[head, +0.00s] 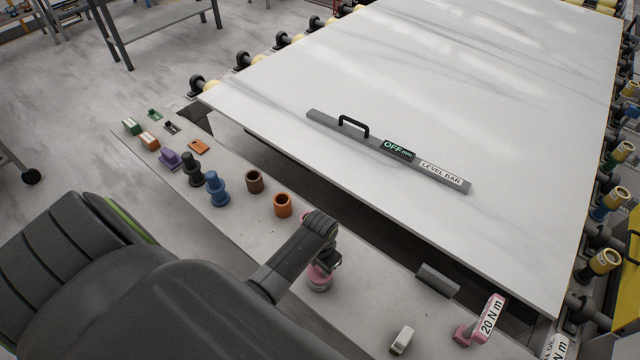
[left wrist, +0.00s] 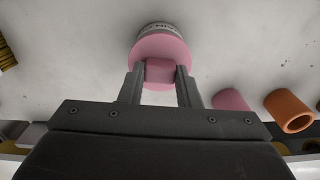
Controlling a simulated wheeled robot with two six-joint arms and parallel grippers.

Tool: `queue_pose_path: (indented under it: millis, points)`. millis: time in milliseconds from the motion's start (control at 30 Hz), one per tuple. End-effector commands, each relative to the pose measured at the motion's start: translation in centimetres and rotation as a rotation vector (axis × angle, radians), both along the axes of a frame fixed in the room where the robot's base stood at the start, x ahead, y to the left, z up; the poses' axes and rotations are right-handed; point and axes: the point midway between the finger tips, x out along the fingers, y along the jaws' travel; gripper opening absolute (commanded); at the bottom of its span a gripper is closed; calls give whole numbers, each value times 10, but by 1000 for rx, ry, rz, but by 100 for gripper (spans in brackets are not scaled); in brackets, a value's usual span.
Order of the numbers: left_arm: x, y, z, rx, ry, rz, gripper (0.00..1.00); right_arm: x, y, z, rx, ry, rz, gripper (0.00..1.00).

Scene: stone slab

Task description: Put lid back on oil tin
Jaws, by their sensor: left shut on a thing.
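The oil tin (head: 320,284) stands on the grey ledge in front of the slab, pinkish in the head view and partly hidden by my gripper. In the left wrist view, the tin's pale, lettered rim (left wrist: 160,27) shows beyond a round pink lid (left wrist: 160,47). My left gripper (head: 322,264) points down over the tin. In the left wrist view its fingers (left wrist: 160,72) are shut on the lid's pink knob. The lid lies at the tin's top; I cannot tell whether it rests fully on it. My right gripper is out of view.
A pink cup (left wrist: 230,100), orange cup (head: 283,205) and brown cup (head: 254,181) stand along the ledge. A white block (head: 402,340) and pink torque tool (head: 490,318) lie right. The slab (head: 500,90) carries a level bar (head: 355,134).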

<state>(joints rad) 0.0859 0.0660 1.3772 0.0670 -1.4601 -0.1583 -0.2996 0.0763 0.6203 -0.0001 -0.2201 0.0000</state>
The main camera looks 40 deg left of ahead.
Motion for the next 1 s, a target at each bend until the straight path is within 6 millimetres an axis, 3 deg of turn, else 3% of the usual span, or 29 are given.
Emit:
queue_pose_path:
  millis: [1000]
  points:
    - [0,0,0,0,0,0,8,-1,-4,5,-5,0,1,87]
